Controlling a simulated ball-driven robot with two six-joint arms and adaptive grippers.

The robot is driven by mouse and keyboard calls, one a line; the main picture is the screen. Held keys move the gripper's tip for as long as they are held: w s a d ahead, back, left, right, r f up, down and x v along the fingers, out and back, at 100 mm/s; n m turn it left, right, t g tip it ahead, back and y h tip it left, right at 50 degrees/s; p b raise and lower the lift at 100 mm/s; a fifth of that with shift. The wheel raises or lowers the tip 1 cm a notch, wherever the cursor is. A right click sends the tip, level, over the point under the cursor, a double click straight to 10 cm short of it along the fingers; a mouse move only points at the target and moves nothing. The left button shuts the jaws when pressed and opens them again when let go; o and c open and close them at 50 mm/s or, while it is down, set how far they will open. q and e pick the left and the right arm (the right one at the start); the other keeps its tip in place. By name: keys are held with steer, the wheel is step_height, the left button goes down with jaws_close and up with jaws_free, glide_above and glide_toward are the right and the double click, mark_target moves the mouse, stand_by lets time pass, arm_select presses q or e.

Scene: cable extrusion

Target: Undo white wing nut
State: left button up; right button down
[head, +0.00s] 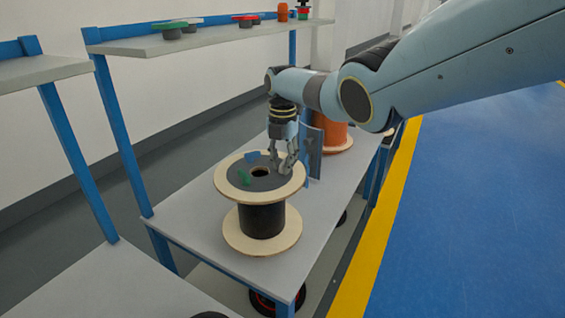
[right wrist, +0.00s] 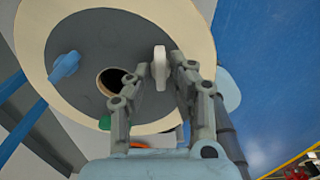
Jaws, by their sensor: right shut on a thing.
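A cable spool (head: 262,218) with wooden flanges and black cable stands upright on the grey table. On its top is a grey disc (head: 240,177) with a centre hole, a blue wing nut (head: 252,156) and a green wing nut (head: 244,178). The white wing nut (right wrist: 159,66) shows between my right fingertips in the right wrist view, with the blue wing nut (right wrist: 65,66) to its left. My right gripper (head: 284,168) points down at the right part of the disc and is shut on the white wing nut. My left gripper is not in view.
An orange spool (head: 335,135) stands behind on the same table (head: 190,215), beside a grey-blue upright plate (head: 312,150). A shelf (head: 190,40) with red and green parts is at the back left. The blue floor (head: 480,220) at right is clear.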

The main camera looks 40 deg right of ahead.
mark_target(283, 162)
steer(key=shift+n, duration=0.5)
steer(key=c, duration=1.2)
jaws_free()
steer(key=shift+o, duration=0.2)
steer(key=shift+r, duration=0.1)
step_height(283, 162, up, 12)
